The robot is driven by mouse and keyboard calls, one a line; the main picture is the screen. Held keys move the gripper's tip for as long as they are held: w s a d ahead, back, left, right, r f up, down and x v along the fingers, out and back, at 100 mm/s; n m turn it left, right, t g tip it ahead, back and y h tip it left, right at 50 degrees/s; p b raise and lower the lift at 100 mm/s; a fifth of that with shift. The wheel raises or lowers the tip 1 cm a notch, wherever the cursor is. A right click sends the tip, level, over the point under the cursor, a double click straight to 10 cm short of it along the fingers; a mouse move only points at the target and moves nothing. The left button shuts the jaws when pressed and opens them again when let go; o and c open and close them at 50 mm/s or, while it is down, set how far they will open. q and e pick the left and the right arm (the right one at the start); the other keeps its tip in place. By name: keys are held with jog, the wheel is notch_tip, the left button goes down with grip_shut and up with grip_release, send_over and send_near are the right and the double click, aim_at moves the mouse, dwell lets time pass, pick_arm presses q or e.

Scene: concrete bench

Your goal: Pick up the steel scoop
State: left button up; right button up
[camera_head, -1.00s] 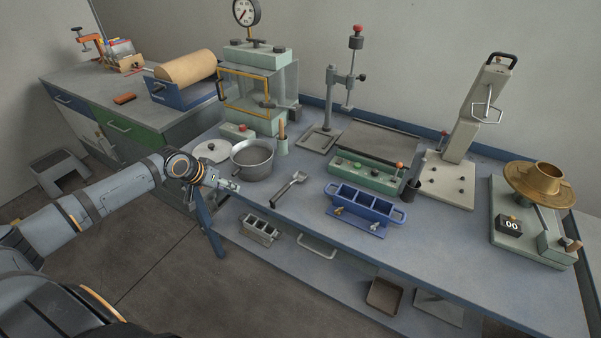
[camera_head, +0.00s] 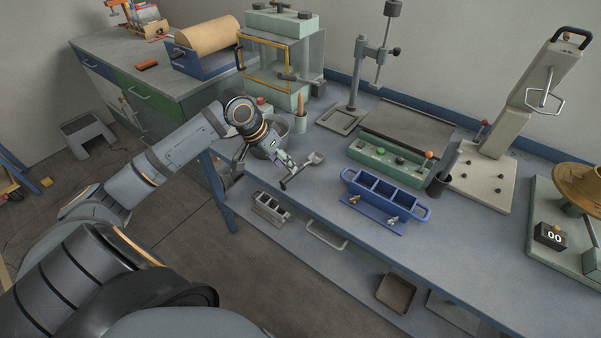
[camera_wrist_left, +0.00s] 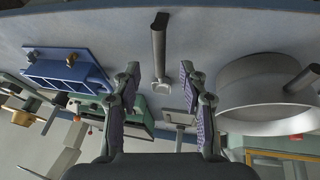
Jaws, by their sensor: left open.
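The steel scoop (camera_head: 314,158) lies on the bench near its front edge, beside the pot. In the head view its bowl end shows, and my left gripper partly hides its handle. In the left wrist view the scoop's handle (camera_wrist_left: 158,42) runs down the picture between the two fingers, with clear space on either side. My left gripper (camera_head: 287,172) is open and empty, just above the handle. Its fingers also show in the left wrist view (camera_wrist_left: 160,74). My right gripper is not in view.
A grey pot (camera_wrist_left: 268,90) stands close to one side of the scoop, partly behind my arm in the head view. A blue three-compartment mould (camera_head: 385,197) is on the other side. A green-based device (camera_head: 390,160) stands behind. Bare bench lies around the scoop.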

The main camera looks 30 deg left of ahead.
aim_at(301, 170)
pick_arm(q)
jog(key=shift+w+f, duration=0.2)
jog(key=shift+f, duration=0.05)
jog(key=shift+w+d+f, duration=0.35)
jog(key=shift+w, duration=0.1)
jog(key=x, duration=0.3)
jog(key=shift+w+d+f, duration=0.1)
jog(key=shift+w+f, duration=0.15)
jog(key=shift+w, duration=0.25)
grip_shut()
